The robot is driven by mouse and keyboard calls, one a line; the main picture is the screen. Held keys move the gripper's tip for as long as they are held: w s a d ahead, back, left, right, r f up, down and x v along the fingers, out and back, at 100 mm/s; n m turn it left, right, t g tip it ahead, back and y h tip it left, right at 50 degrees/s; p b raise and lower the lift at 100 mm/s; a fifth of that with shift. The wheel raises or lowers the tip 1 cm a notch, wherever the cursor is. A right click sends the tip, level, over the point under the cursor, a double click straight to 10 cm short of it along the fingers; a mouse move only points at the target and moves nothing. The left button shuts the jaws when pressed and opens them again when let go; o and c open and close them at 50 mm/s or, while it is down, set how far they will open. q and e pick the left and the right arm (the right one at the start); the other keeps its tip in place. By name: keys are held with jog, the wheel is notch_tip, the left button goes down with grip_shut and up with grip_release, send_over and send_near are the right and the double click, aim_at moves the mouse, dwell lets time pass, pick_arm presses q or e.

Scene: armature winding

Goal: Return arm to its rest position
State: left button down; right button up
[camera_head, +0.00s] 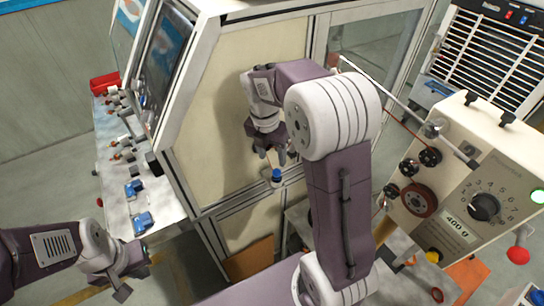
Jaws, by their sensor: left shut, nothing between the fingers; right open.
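My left gripper (132,276) is at the lower left, in front of the white workbench. It is shut and empty, and I see it from above at an angle. My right arm rises from the bottom centre and bends at a large white elbow joint. My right gripper (275,155) hangs in front of the cream cabinet panel with its fingers pointing down. It is open. A small blue-topped part (276,175) is just below its fingertips; I cannot tell whether they touch.
A cream machine cabinet (240,110) with a dark screen (168,62) stands behind the arms. A white workbench (118,183) with blue clamps and small parts is at left. A tensioner panel (455,215) with dial and reels stands at right, near my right arm. A red bin (104,82) lies far left.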

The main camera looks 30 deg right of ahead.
jog(key=shift+w+r, duration=0.1)
jog(key=shift+r, duration=0.1)
jog(key=shift+f, duration=0.1)
jog(key=s+a+f+m+b, duration=0.2)
jog(key=s+f+m+b, duration=0.2)
jog(key=f+m, duration=0.3)
jog(key=s+a+f+m+y+b, duration=0.1)
jog(key=s+a+f+m+b, duration=0.1)
jog(key=s+f+m+b, duration=0.2)
jog(key=s+a+f+m+t+b, duration=0.1)
jog(key=s+f+m+b, duration=0.3)
jog(key=f+m, duration=0.5)
jog(key=a+m, duration=0.1)
jog(key=m, duration=0.4)
jog(key=shift+s+f+y, duration=0.3)
jog(key=shift+s+f, duration=0.1)
